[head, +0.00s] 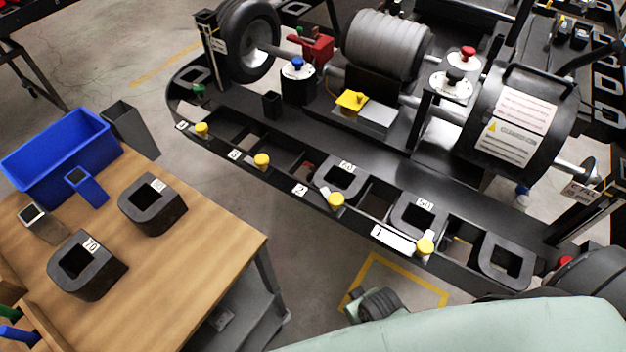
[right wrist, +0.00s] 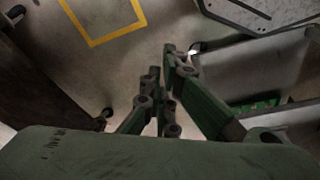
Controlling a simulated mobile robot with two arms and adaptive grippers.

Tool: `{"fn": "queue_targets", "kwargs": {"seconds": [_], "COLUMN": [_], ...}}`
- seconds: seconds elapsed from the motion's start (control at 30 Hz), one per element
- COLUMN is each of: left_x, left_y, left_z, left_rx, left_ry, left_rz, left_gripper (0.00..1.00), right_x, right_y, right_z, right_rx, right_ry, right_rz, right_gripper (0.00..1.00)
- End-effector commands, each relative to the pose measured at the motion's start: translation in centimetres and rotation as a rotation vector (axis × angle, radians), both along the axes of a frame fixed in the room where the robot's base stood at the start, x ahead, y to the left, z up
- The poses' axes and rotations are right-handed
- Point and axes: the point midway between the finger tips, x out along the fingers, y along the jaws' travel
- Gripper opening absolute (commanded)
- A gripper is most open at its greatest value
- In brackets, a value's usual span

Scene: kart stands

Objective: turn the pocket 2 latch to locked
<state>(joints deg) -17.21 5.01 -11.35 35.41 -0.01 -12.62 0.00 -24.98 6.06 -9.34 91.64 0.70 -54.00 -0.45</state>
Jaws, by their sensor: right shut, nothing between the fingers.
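The pocket 2 latch (head: 336,200) has a yellow round knob with a pale arm beside it, on the front edge of the long black tray (head: 285,165). The arm points up and left from the knob, toward the pocket side. The "2" label (head: 300,190) is left of it. A black block (head: 340,175) sits in the tray just behind the latch. My right gripper (right wrist: 161,62) is shut and empty in the right wrist view, over grey floor, and that view does not show the latch. My left gripper is not in view.
Similar yellow-knobbed latches stand along the tray, including one by label 1 (head: 425,246). A wooden table (head: 205,235) at left holds black blocks and a blue bin (head: 60,155). Grey floor separates table and tray. My pale green arm fills the bottom right.

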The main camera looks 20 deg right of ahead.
Motion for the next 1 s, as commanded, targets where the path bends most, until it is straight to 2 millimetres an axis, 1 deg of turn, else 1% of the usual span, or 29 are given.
{"fn": "queue_targets", "kwargs": {"seconds": [0.03, 0.07, 0.1, 0.17, 0.2, 0.27, 0.37, 0.4, 0.43, 0.5, 0.6, 0.73, 0.87, 1.0], "left_x": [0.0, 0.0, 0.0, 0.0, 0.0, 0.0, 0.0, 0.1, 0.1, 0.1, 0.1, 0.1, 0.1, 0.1], "left_y": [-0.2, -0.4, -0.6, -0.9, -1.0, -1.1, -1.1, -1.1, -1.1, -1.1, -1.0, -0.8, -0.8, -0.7], "left_z": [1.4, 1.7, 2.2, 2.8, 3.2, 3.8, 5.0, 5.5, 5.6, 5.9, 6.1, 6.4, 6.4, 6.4], "left_rx": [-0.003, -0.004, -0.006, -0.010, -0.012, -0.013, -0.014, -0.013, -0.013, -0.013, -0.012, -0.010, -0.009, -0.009], "left_ry": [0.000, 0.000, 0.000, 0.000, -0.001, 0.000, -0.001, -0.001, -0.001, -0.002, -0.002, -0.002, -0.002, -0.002], "left_rz": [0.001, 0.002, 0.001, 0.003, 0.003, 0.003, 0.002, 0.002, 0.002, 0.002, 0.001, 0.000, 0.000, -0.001], "left_gripper": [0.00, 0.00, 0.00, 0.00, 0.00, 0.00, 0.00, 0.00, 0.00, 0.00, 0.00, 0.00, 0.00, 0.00], "right_x": [1.3, 1.9, 2.7, 3.7, 4.4, 5.4, 7.4, 8.4, 9.0, 10.0, 11.3, 13.0, 14.9, 17.0], "right_y": [0.3, 0.4, 0.6, 1.1, 1.5, 2.2, 4.0, 5.2, 6.0, 7.7, 9.6, 11.1, 11.4, 10.2], "right_z": [3.8, 5.5, 7.7, 11.0, 13.2, 16.4, 22.4, 25.3, 26.7, 29.1, 31.7, 34.4, 36.6, 39.1], "right_rx": [0.006, 0.010, 0.014, 0.025, 0.033, 0.049, 0.084, 0.102, 0.114, 0.137, 0.154, 0.156, 0.140, 0.122], "right_ry": [-0.020, -0.027, -0.038, -0.052, -0.063, -0.080, -0.116, -0.138, -0.147, -0.161, -0.177, -0.182, -0.164, -0.125], "right_rz": [0.005, 0.010, 0.017, 0.036, 0.052, 0.085, 0.186, 0.259, 0.317, 0.442, 0.620, 0.859, 1.097, 1.304], "right_gripper": [0.00, 0.00, 0.00, 0.00, 0.00, 0.00, 0.00, 0.00, 0.00, 0.00, 0.00, 0.00, 0.00, 0.00]}}
